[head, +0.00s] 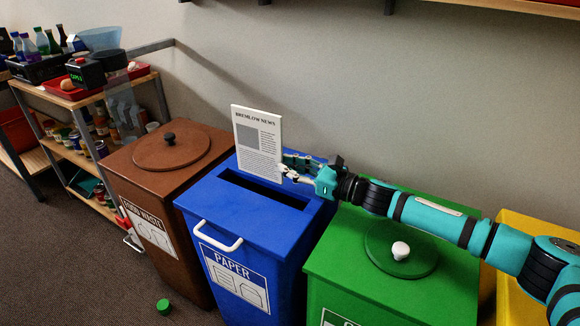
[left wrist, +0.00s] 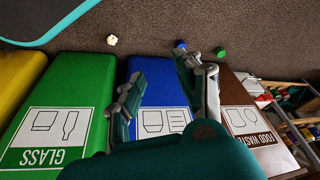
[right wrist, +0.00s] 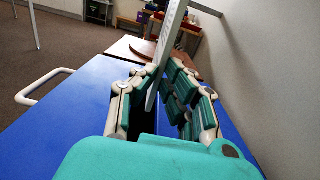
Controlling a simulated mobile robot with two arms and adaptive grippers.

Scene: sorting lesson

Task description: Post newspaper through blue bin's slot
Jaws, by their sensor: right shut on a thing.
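The newspaper (head: 258,145), a stiff white sheet headed BREMLOW NEWS, stands upright above the blue paper bin (head: 232,232). My right gripper (head: 290,168) is shut on its right edge. In the right wrist view the newspaper (right wrist: 171,40) shows edge-on between the fingers (right wrist: 150,95). The bin's dark slot (head: 262,190) is in its lid; the sheet's lower edge is close behind it in the head view, and I cannot tell the gap. My left gripper (left wrist: 158,92) is out of the head view; in its wrist view the fingers are apart and empty, facing the blue bin's front (left wrist: 160,85).
A brown food waste bin (head: 165,165) stands left of the blue bin, a green glass bin (head: 395,270) right, and a yellow bin (head: 520,235) farther right. A loaded shelf (head: 85,95) is at the left. A small green object (head: 163,306) lies on the floor.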

